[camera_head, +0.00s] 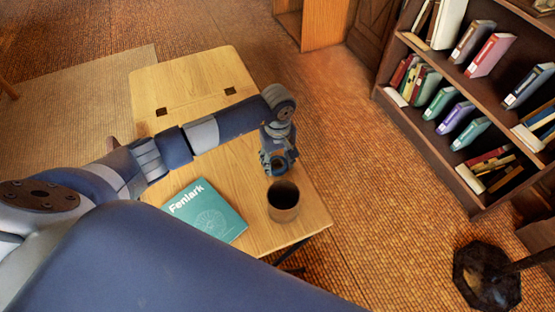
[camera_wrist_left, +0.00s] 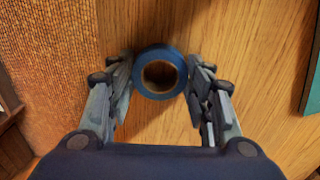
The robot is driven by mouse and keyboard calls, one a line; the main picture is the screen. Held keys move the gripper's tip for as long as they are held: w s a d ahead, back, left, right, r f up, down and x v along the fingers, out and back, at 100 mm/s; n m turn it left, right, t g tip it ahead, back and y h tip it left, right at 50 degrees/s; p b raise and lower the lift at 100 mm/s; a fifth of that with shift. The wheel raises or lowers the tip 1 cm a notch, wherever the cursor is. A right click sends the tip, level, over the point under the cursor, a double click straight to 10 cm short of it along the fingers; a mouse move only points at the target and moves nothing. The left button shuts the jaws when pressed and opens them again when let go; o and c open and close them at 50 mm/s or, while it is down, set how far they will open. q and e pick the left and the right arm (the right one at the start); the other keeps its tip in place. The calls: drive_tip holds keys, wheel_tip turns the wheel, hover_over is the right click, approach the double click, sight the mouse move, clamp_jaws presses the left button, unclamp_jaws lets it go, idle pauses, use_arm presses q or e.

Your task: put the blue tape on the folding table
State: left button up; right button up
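The blue tape (camera_wrist_left: 160,48) is a ring-shaped roll between the two fingers of my left gripper (camera_wrist_left: 161,84) in the left wrist view, with wood showing through its hole. The fingers press against it from both sides. In the head view my left gripper (camera_head: 278,166) points down over the near right part of the folding table (camera_head: 190,82), a light wooden top. The tape there is partly hidden by the fingers. I cannot tell whether the tape touches the table top. My right gripper is not in view.
A dark cup (camera_head: 284,202) stands close beside the gripper, near the table's right corner. A teal book (camera_head: 207,211) lies left of it. A bookshelf (camera_head: 424,127) stands at the right, and a dark round base (camera_head: 487,277) is on the floor. The table's far half is mostly clear.

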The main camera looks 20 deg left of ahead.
use_arm(q)
drive_tip(key=o, duration=0.4)
wheel_tip(320, 180, up, 12)
drive_tip(key=shift+r+b, duration=0.15)
drive_tip(key=shift+b, duration=0.25)
